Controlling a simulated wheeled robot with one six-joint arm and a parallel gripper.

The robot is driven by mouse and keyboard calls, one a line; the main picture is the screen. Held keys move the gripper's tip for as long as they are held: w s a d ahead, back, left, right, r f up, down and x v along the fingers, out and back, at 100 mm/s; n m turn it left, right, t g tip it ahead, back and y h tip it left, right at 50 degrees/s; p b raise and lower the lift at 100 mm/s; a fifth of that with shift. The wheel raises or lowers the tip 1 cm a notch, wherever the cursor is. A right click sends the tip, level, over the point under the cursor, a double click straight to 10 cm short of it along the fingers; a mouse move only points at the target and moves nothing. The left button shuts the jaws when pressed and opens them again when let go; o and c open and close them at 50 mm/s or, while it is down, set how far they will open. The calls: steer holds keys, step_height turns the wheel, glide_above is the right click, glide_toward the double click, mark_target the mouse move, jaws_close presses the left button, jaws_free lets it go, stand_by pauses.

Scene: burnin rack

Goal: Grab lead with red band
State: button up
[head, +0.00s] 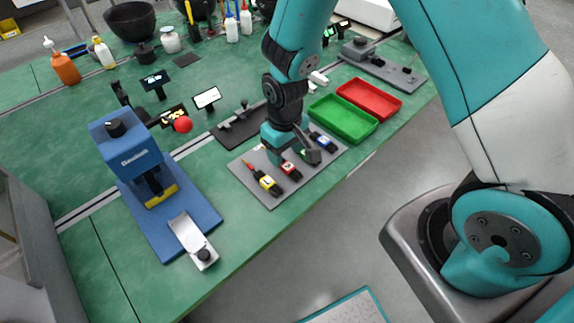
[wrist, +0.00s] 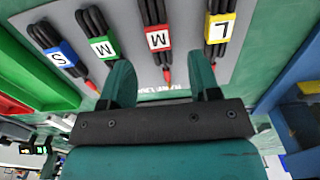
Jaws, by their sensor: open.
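The lead with the red band (wrist: 158,40) lies on a grey mat (wrist: 262,20), its black strands at the top of the wrist view and its red tip pointing toward my gripper. The red band also shows in the head view (head: 289,169). My gripper (wrist: 161,66) is open and empty. In the wrist view its fingers lie either side of the red lead's line, with the red tip between them. The gap in height cannot be told. In the head view my gripper (head: 293,154) is over the mat and partly hides the leads.
Other leads lie beside it: yellow band (wrist: 219,28), green band (wrist: 104,47) and blue band (wrist: 60,55). A green tray (head: 343,119) and red tray (head: 369,99) stand behind right. A blue press fixture (head: 130,150) stands left. A dark fixture plate (head: 240,128) is behind.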

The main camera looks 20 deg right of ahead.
mark_target(287, 165)
steer(key=f, duration=0.4)
steer(key=shift+s+f+p, duration=0.1)
steer(key=shift+s+p, duration=0.15)
steer(key=shift+p, duration=0.1)
steer(key=shift+c, duration=0.4)
steer(key=c, duration=0.9)
steer(key=shift+c, duration=0.2)
